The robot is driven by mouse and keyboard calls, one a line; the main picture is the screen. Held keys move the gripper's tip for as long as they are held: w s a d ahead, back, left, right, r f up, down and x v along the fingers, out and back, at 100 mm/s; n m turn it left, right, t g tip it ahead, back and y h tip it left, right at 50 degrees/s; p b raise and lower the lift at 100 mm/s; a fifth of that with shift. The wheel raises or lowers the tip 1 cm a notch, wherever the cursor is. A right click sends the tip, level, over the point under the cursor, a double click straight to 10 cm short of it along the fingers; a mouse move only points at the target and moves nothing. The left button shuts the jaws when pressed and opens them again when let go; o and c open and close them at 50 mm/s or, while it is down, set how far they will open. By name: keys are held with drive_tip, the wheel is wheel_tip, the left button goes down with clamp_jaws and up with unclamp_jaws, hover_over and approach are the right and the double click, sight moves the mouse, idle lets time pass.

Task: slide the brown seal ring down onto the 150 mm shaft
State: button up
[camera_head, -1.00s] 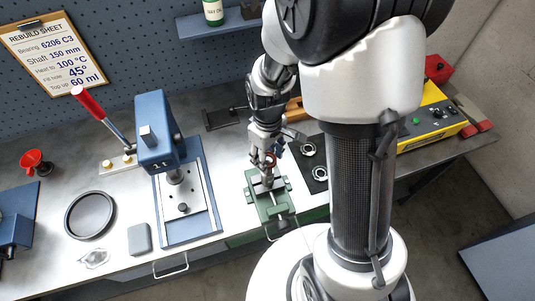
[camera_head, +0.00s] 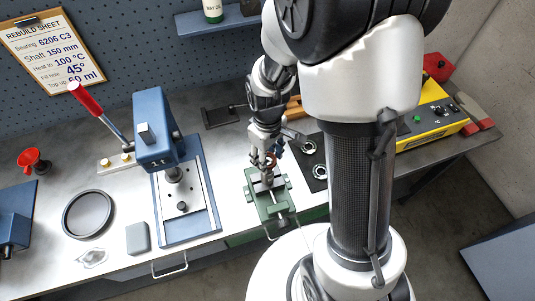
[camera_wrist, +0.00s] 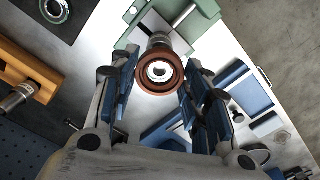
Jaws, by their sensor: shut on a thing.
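The brown seal ring (camera_wrist: 160,73) is between the fingers of my gripper (camera_wrist: 158,80), which is shut on it. In the head view the ring (camera_head: 270,159) shows small below my gripper (camera_head: 265,152). The metal shaft (camera_wrist: 159,41) stands in the green vise (camera_wrist: 205,12). In the wrist view a bright round metal end shows through the ring's opening, so ring and shaft look roughly lined up. I cannot tell whether the ring is around the shaft's top or just above it. In the head view the vise (camera_head: 252,186) is directly below my gripper.
A blue press (camera_head: 160,150) with a red-handled lever stands left of the vise. A dark mat (camera_head: 318,180) with bearing rings lies to the right. An orange holder (camera_wrist: 40,80) with a metal part is near my gripper. A yellow box (camera_head: 425,130) is farther right.

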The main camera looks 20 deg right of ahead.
drive_tip(key=shift+f+b, duration=1.7)
drive_tip(key=shift+f, duration=0.5)
drive_tip(key=o, duration=1.1)
drive_tip(key=shift+r, duration=0.15)
drive_tip(key=shift+c, duration=0.5)
wheel_tip(320, 180, up, 9)
drive_tip(key=p, duration=0.7)
